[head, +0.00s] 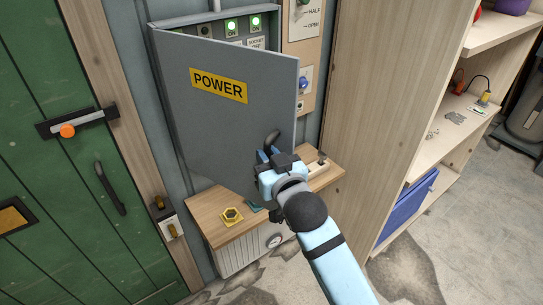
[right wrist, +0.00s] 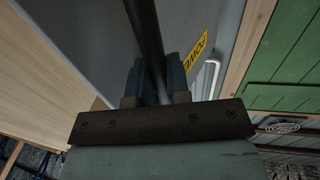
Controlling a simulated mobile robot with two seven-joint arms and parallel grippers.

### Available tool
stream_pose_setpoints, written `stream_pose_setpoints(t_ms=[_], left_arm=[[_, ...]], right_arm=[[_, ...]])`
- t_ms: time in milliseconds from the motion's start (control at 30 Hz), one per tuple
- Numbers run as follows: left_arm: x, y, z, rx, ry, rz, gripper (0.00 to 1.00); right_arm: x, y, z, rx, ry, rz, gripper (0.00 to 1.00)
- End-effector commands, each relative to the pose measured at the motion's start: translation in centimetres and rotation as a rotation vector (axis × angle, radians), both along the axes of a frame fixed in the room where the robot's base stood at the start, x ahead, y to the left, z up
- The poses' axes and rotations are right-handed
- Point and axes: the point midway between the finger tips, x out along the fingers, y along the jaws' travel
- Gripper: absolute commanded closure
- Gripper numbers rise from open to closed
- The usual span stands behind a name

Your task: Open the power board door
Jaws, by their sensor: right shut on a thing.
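The grey power board door (head: 215,125) carries a yellow POWER label (head: 219,85) and stands partly open in the head view. Its left edge is at the box, and its right edge is swung out. Behind its top edge I see part of the box interior (head: 208,32) with green-lit switches. My right gripper (head: 268,155) is at the door's lower right, shut on the dark door handle (head: 272,137). In the right wrist view the handle (right wrist: 145,30) runs between the fingers, with the door (right wrist: 90,35) behind. My left gripper is not in view.
A tall wooden cabinet side (head: 390,80) stands to the right, with open shelves beyond. A green door (head: 50,160) is on the left.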

Motion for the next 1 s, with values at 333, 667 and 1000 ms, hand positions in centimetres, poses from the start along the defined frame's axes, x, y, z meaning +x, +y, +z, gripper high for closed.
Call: stream_pose_setpoints(t_ms=[333, 667, 1000], left_arm=[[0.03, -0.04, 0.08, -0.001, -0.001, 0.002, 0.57], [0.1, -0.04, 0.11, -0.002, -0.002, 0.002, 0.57], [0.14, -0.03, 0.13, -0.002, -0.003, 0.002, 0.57]], right_arm=[[0.02, 0.25, 0.15, -0.003, -0.005, 0.0, 1.0], [0.02, 0.24, 0.14, -0.002, -0.005, 0.0, 0.67], [0.02, 0.21, 0.06, 0.0, -0.001, 0.0, 0.59]])
